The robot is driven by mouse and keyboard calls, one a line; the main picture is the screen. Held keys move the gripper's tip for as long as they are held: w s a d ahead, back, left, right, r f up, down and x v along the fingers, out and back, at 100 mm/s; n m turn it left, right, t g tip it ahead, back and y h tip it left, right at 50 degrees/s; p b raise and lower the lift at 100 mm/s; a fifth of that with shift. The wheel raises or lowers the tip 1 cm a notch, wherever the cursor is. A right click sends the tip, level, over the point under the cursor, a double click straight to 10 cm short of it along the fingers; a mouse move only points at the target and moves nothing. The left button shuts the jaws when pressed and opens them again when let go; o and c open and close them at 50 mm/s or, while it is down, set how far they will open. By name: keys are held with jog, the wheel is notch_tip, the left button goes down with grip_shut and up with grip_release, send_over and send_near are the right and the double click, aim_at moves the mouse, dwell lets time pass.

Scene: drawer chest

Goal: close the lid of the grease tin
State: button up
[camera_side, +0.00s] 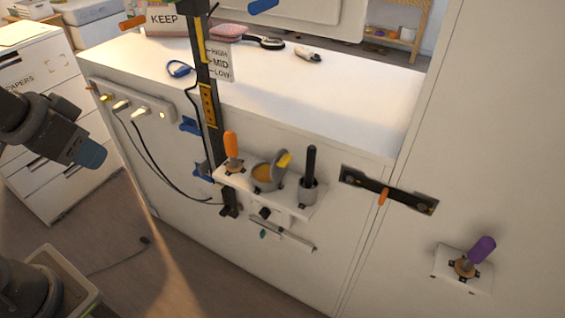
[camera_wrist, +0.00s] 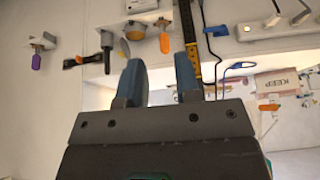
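The grease tin (camera_side: 264,178) is a grey round cup with orange-yellow grease inside, on a small white shelf (camera_side: 232,179) on the chest's front. Its grey lid (camera_side: 279,163) with a yellow tab (camera_side: 285,160) stands raised on the right side, so the tin is open. In the wrist view, which looks upside down, the tin (camera_wrist: 124,48) is small and beyond my fingers. My gripper (camera_side: 88,152) is at the left in the side view, well away from the tin. In the wrist view its two blue fingers (camera_wrist: 160,78) are apart with nothing between them.
An orange-handled tool (camera_side: 231,146) stands left of the tin and a black-handled one in a cup (camera_side: 308,187) right of it. A dark upright rail (camera_side: 209,105) rises behind the shelf's left end. A power strip (camera_side: 130,107) with cables lies between my gripper and the rail.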

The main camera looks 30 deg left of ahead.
jog(key=shift+g+y, duration=0.4)
jog(key=shift+g, duration=0.2)
jog(key=w+d, duration=0.1)
jog(key=w, duration=0.1)
jog(key=w+r, duration=0.1)
jog(key=w, duration=0.1)
jog(key=w+d+r, duration=0.1)
jog(key=w, duration=0.1)
jog(key=shift+w+d+r, duration=0.1)
jog(key=shift+w+d, duration=0.2)
jog(key=shift+w, duration=0.1)
jog(key=c, duration=0.4)
jog(key=shift+g+y, duration=0.4)
jog(key=shift+y, duration=0.4)
jog(key=w+d, duration=0.1)
jog(key=w, duration=0.1)
jog(key=w+d, duration=0.2)
jog(key=w, duration=0.1)
jog(key=w+d, duration=0.2)
jog(key=w, duration=0.1)
jog(key=shift+d+f, duration=0.15)
jog(key=shift+f, duration=0.2)
grip_shut()
jog(key=n+t+y, duration=0.1)
jog(key=y, duration=0.2)
send_near(278, 163)
jog(key=x, duration=0.7)
